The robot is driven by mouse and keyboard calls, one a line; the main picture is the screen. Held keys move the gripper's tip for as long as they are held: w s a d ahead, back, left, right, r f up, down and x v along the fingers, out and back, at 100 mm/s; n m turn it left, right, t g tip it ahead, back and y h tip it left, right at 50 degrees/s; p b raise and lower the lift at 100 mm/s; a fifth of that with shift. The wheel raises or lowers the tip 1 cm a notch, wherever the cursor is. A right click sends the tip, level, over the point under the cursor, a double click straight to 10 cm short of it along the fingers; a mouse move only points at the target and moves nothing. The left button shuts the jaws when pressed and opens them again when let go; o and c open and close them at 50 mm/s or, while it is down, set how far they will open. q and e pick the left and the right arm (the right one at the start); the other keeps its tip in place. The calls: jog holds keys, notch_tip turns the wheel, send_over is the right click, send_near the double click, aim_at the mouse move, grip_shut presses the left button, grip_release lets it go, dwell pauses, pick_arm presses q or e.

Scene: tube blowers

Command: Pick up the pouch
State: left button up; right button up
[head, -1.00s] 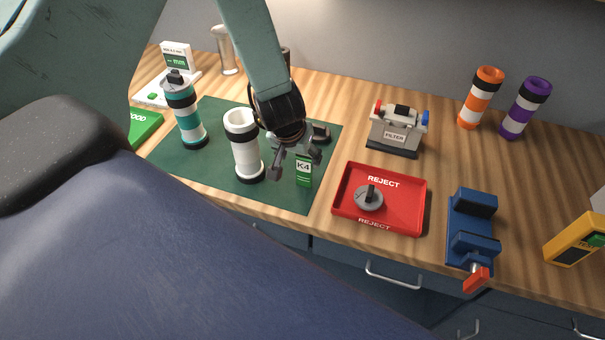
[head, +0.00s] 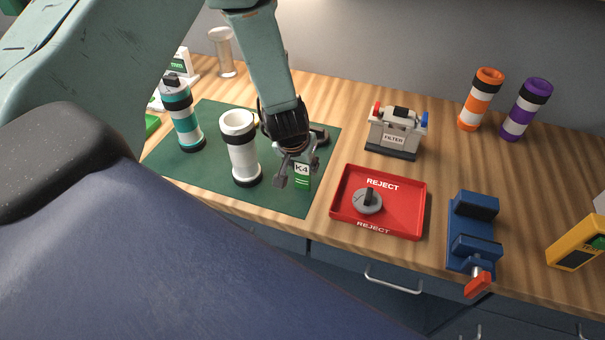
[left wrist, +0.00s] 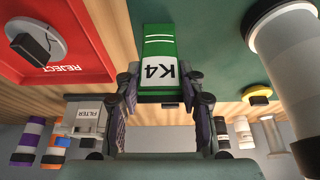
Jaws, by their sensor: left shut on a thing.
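The pouch (head: 302,183) is a small green packet with a white K4 label, at the front right of the dark green mat (head: 215,182). It also shows in the left wrist view (left wrist: 159,48), between the two fingers. My left gripper (head: 297,173) is shut on the pouch, one finger on each side of it. The left wrist view shows the gripper (left wrist: 159,88) around its label end. I cannot tell whether the pouch is clear of the mat. My right gripper is not in view.
A white tube (head: 241,150) stands close left of the gripper, and a teal-banded tube (head: 183,115) farther left. A red reject tray (head: 404,228) holding a grey disc lies to the right. Behind it is a filter box (head: 394,135); a blue vise (head: 472,230) stands farther right.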

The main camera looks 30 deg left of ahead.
pick_arm(q)
jog(key=shift+s+a+f, duration=0.1)
jog(key=shift+a, duration=0.1)
jog(key=c, duration=0.4)
jog(key=shift+d, duration=0.1)
jog(key=shift+c, duration=0.7)
